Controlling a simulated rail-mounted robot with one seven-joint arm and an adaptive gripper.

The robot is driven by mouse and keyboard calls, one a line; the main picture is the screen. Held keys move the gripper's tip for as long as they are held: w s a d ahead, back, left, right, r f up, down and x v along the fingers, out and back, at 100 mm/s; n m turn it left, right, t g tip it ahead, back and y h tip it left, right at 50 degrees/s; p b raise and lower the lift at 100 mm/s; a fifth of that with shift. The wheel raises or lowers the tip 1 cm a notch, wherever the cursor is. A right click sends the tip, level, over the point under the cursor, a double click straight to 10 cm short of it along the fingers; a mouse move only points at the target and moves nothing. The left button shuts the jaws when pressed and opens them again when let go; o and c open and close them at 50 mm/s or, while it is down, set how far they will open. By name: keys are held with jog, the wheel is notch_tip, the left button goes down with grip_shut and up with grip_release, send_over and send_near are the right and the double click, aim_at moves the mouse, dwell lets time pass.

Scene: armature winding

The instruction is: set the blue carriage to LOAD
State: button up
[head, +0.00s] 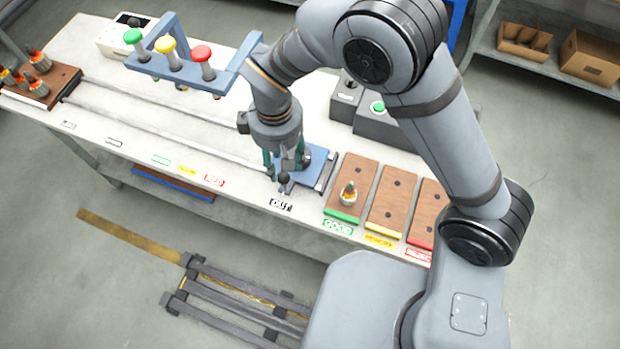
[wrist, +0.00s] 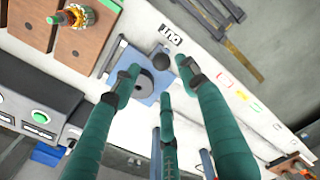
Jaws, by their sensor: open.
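The blue carriage (head: 318,156) is at the right end of the two long rails, near the OUT label (head: 281,204). It is a flat blue plate with a round grey piece and a black ball knob (head: 284,178). In the wrist view the carriage (wrist: 146,98) and the knob (wrist: 160,61) show between the fingers. My gripper (head: 284,170) has green fingers, spread apart over the carriage and close to the knob. Contact with the knob cannot be told. No armature shows on the carriage. The far-left labels are too small to read.
A blue frame (head: 165,62) with green, yellow and red knobs spans the rails at left. A rack (head: 62,82) with several armatures is at far left. Brown trays (head: 390,222) stand at right, one holding an armature (head: 348,192). A grey green-button box (head: 380,125) stands behind.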

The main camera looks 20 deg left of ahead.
aim_at(282, 175)
jog(key=shift+d+f, duration=0.2)
jog(key=shift+d, duration=0.25)
jog(key=f, duration=0.1)
jog(key=a+f, duration=0.1)
jog(key=f, duration=0.1)
jog(key=f+p, duration=0.1)
jog(key=shift+a+f, duration=0.2)
jog(key=shift+a, duration=0.1)
notch_tip(282, 175, down, 6)
jog(key=shift+d+r+p, duration=0.1)
jog(key=shift+p, duration=0.6)
jog(key=shift+c, duration=0.5)
grip_shut()
